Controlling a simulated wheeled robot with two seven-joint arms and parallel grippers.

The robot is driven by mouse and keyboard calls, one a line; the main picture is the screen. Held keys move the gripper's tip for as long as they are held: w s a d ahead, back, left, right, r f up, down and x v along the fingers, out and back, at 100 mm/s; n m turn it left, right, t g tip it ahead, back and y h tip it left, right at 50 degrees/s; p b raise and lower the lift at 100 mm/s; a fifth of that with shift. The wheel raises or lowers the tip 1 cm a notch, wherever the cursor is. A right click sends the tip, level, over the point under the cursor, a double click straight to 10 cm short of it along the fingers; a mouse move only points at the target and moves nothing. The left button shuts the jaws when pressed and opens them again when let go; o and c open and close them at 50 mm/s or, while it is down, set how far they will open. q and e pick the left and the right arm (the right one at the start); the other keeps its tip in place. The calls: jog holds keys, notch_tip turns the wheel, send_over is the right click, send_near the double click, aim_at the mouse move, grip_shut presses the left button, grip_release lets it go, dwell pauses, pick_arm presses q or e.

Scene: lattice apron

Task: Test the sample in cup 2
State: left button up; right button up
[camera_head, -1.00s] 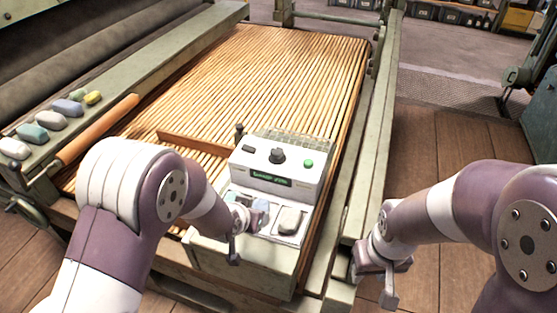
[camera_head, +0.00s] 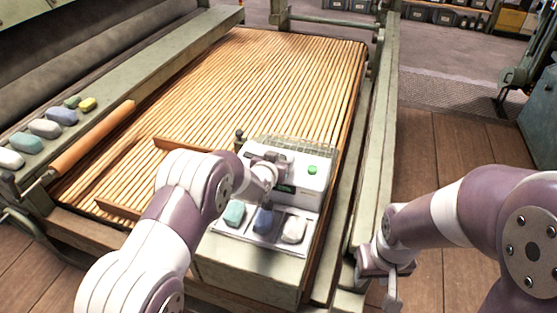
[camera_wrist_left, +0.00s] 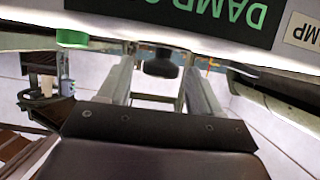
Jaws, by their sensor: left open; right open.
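The tester, a pale box (camera_head: 316,190) with a green button (camera_head: 312,170), stands on the slatted bed. At its front a tray (camera_head: 249,236) has three shallow cups holding a teal lump (camera_head: 234,213), a blue lump (camera_head: 263,219) in the middle and a whitish lump (camera_head: 294,229). No cup numbers are legible. My left gripper (camera_head: 268,163) is open at the tester's top, hiding its dark knob there. In the left wrist view the dark knob (camera_wrist_left: 165,64) shows between the open fingers; contact cannot be told. My right gripper (camera_head: 384,278) is open and empty, right of the bed.
Several coloured lumps (camera_head: 44,128) lie on the left rail beside an orange-brown roller (camera_head: 93,139). A wooden strip (camera_head: 185,146) lies on the slatted bed (camera_head: 270,85) behind my left arm. A small dark post (camera_head: 239,138) stands at the tester's left back. The bed beyond is clear.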

pick_arm(q)
jog(key=c, duration=1)
